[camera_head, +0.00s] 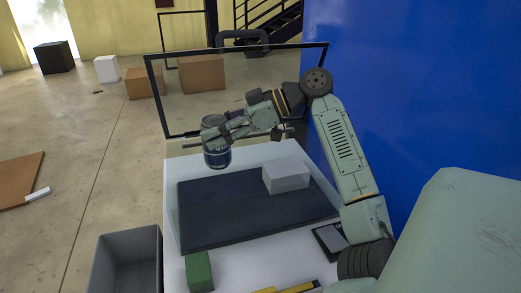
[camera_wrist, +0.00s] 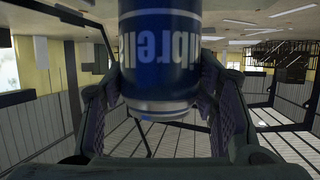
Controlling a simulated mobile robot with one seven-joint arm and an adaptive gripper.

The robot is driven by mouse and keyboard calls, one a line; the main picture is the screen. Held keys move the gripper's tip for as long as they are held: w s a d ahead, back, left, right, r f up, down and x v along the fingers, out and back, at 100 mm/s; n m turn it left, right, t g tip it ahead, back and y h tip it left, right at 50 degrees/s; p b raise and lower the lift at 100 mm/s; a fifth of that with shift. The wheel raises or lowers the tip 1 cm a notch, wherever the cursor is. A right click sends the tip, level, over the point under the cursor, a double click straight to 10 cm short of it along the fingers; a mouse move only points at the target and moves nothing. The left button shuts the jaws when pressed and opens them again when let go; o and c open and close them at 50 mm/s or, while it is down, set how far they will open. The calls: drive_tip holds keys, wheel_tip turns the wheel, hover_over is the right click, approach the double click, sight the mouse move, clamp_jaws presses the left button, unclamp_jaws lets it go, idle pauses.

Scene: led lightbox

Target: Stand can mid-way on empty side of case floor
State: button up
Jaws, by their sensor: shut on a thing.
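The dark blue can (camera_head: 217,157) hangs roughly upright in my gripper (camera_head: 213,132), above the far left part of the dark case floor (camera_head: 235,218). In the wrist view the can (camera_wrist: 160,50) sits between both fingers, its lettering and silver rim showing. My gripper is shut on it, and there is a visible gap below the can in the head view. A pale grey box (camera_head: 287,177) stands on the right part of the case floor. The left part is bare. A black-framed clear panel (camera_head: 300,90) stands upright behind the case.
A grey bin (camera_head: 125,265) stands at the left. A blue wall (camera_head: 420,80) rises at right.

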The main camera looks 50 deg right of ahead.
sight(223, 168)
drive_tip(key=shift+d+f, duration=0.15)
drive_tip(key=shift+d, duration=0.15)
drive_tip(key=shift+d+f, duration=0.15)
drive_tip(key=shift+f, duration=0.15)
wheel_tip(223, 168, down, 9)
drive_tip(key=p, duration=0.3)
drive_tip(key=shift+f, duration=0.25)
drive_tip(key=shift+f+b, duration=0.6)
drive_tip(key=shift+f, duration=0.05)
drive_tip(key=o, duration=1.4)
drive_tip(key=shift+o, duration=0.2)
